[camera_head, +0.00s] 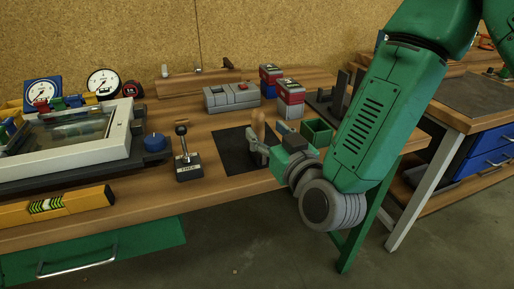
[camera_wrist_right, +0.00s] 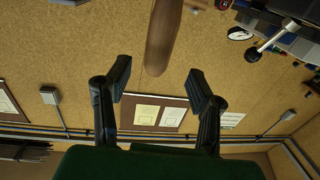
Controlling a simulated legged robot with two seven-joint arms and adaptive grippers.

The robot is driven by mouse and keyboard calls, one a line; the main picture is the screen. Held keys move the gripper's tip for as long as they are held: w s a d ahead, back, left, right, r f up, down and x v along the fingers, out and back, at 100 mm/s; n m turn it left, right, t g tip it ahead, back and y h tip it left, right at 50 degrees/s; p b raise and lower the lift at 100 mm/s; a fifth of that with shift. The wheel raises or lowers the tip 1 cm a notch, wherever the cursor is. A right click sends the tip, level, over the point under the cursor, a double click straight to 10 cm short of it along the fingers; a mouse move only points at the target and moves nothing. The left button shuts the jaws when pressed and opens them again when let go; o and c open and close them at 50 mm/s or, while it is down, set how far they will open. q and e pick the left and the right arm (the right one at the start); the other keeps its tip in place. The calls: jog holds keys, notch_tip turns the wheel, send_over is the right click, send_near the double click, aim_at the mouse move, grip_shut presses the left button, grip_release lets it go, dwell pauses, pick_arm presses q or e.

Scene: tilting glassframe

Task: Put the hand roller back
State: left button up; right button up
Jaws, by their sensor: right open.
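The hand roller shows as an upright brown wooden handle (camera_head: 259,124) over a black mat (camera_head: 229,143) near the bench's front edge. Its lower part is hidden behind my right gripper (camera_head: 261,149). In the right wrist view the handle (camera_wrist_right: 163,38) comes down from the top, between the lines of the two fingers. My right gripper (camera_wrist_right: 159,80) is open there, with its fingers spread to either side of the handle's end and a gap on each side. I cannot tell how deep the handle lies between them. My left gripper is not in view.
A lever device (camera_head: 187,158) stands left of the mat. A framed glass panel (camera_head: 68,135) and a yellow level (camera_head: 57,206) lie at left.

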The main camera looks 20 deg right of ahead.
aim_at(261, 121)
jog(key=shift+w+a+r, duration=0.1)
jog(key=shift+w+r, duration=0.05)
jog(key=shift+w, duration=0.45)
jog(key=w, duration=0.4)
jog(key=shift+w+r, duration=0.15)
jog(key=shift+a, duration=0.1)
grip_shut()
